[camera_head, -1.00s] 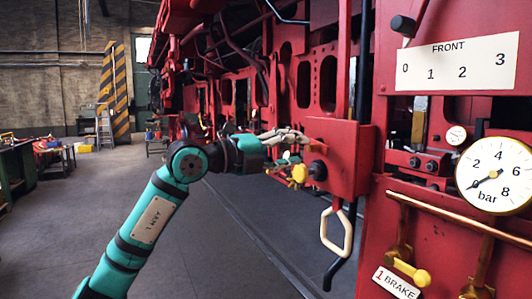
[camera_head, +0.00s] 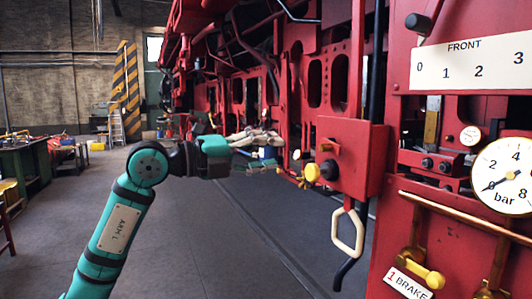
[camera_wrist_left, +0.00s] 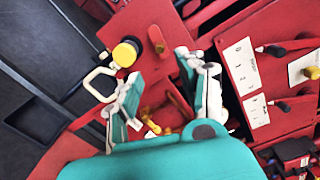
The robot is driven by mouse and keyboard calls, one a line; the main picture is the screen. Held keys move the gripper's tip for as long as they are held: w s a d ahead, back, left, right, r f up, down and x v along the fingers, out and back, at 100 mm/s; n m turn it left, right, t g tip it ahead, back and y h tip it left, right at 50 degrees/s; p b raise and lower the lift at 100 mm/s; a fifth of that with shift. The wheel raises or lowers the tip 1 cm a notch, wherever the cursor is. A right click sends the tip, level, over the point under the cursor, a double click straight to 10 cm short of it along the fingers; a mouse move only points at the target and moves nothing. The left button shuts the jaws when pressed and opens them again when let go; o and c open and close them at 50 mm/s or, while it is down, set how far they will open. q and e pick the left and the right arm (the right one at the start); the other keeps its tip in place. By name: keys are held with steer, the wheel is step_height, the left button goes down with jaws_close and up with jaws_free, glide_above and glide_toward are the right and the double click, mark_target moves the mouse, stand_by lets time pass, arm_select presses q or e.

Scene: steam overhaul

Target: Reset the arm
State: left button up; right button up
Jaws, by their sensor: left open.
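My left arm (camera_head: 118,225), teal with a label, rises from the lower left of the head view and bends toward the red machine. My left gripper (camera_head: 262,146) is level with the red box on the machine's side and to its left in the picture. In the left wrist view the gripper (camera_wrist_left: 168,88) has its two fingers spread wide, with nothing held between them. A yellow knob (camera_head: 311,172) sticks out from the red box; it shows beyond the left finger in the wrist view (camera_wrist_left: 124,54). My right gripper is not in view.
A cream loop handle (camera_head: 347,232) hangs below the red box (camera_head: 350,150). At the right are a pressure gauge (camera_head: 503,177), a FRONT scale plate (camera_head: 470,68) and a brass brake valve (camera_head: 420,268). The grey floor (camera_head: 190,240) is open. A green workbench (camera_head: 25,165) stands far left.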

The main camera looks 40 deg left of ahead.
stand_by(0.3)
